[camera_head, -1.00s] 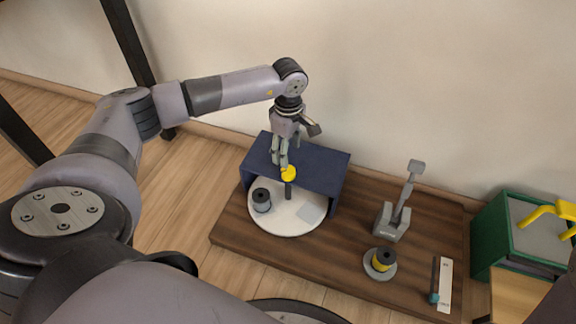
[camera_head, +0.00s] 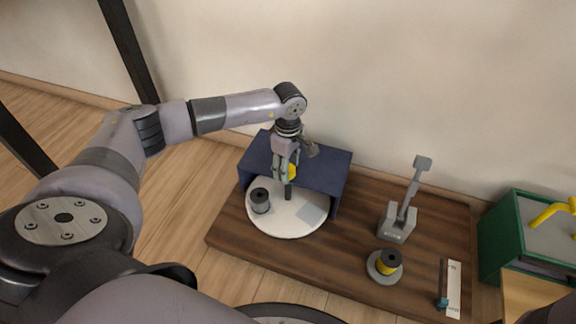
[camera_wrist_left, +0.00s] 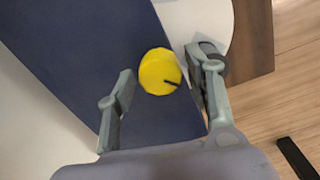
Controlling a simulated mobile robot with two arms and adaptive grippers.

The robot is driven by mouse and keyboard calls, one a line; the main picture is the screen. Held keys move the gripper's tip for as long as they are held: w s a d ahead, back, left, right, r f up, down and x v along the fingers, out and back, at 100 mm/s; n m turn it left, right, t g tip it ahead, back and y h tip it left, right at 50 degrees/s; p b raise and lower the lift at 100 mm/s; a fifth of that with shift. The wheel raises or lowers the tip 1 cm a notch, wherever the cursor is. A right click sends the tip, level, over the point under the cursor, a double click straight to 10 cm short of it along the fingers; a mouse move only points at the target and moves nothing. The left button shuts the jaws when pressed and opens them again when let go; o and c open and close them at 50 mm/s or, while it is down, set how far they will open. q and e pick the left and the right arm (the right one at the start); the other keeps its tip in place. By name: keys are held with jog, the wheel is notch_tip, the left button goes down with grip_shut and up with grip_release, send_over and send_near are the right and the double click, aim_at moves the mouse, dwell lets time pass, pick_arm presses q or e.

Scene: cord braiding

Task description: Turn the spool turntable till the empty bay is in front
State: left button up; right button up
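The white spool turntable (camera_head: 285,226) sits partly under a dark blue hood (camera_head: 325,170). A grey spool (camera_head: 260,201) stands on its left part, and a pale grey square patch (camera_head: 312,214) shows on its front right. A yellow knob (camera_head: 292,172) is partly hidden by my left gripper (camera_head: 285,179), above a dark post (camera_head: 288,192). In the left wrist view the yellow knob (camera_wrist_left: 160,72), with a black mark, lies between the two spread fingers of my left gripper (camera_wrist_left: 164,80), with gaps on both sides. The turntable's back is hidden. My right gripper is not visible.
On the brown board (camera_head: 335,245) right of the hood stand a grey lever device (camera_head: 400,215), a spool with yellow winding on a round base (camera_head: 386,262) and a white strip with a teal slider (camera_head: 453,285). A green box (camera_head: 500,240) is at the far right.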

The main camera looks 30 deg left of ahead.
pick_arm(q)
grip_shut()
dwell(0.4)
